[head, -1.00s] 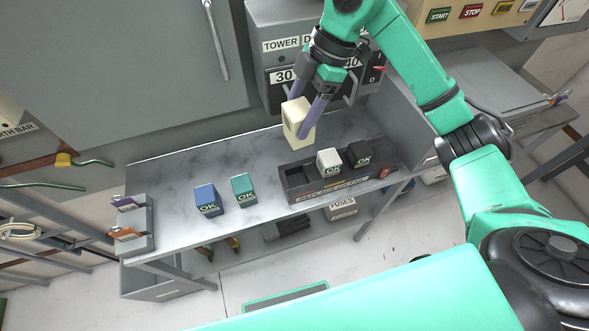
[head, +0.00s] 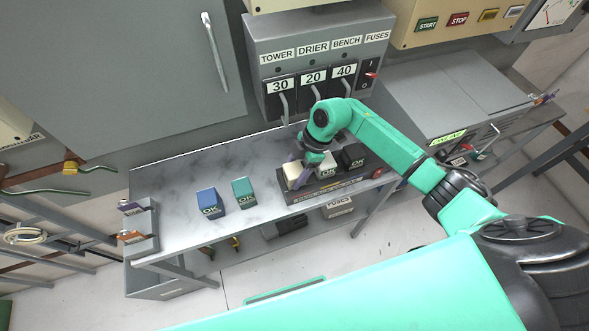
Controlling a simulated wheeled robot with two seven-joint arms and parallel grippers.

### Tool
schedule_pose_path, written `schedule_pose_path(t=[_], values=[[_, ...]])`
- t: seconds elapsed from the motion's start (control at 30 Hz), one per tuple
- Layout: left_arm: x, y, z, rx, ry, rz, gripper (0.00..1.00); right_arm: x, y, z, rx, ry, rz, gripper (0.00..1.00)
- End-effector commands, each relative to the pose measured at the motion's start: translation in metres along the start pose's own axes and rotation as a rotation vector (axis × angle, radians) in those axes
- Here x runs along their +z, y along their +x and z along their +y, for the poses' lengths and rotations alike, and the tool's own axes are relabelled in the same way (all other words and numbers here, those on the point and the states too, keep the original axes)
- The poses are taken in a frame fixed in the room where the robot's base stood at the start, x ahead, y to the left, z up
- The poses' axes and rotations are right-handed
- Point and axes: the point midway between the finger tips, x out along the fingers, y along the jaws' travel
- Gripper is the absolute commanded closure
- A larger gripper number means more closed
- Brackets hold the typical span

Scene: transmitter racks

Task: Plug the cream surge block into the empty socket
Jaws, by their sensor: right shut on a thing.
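The cream surge block (head: 293,170) is at the left end of the dark socket base (head: 291,198), over the place where the empty socket showed. My right gripper (head: 297,177) is shut on it from above. The fingers and wrist hide part of the block, so I cannot tell whether it is fully seated. A white block (head: 326,168) and a black block (head: 353,158) stand in the base to its right, close beside the gripper. My left gripper is not in view.
A blue block (head: 209,202) and a green block (head: 243,192) stand on the grey marbled bench (head: 170,219) left of the base. Breaker switches (head: 313,91) are on the wall box behind. The bench's left part is mostly clear.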

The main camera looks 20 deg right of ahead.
Motion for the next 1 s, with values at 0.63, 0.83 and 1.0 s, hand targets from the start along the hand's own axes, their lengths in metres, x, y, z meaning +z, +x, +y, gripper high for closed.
schedule_pose_path(t=[0.63,0.83,1.0], values=[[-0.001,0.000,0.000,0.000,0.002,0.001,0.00,0.000,-0.001,0.000,0.000,0.000,0.001,0.02],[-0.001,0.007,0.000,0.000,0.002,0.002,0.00,0.001,-0.028,0.001,0.004,-0.002,-0.002,0.02],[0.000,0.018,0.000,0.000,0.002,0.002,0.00,0.002,-0.075,0.002,0.007,-0.001,-0.002,0.02]])
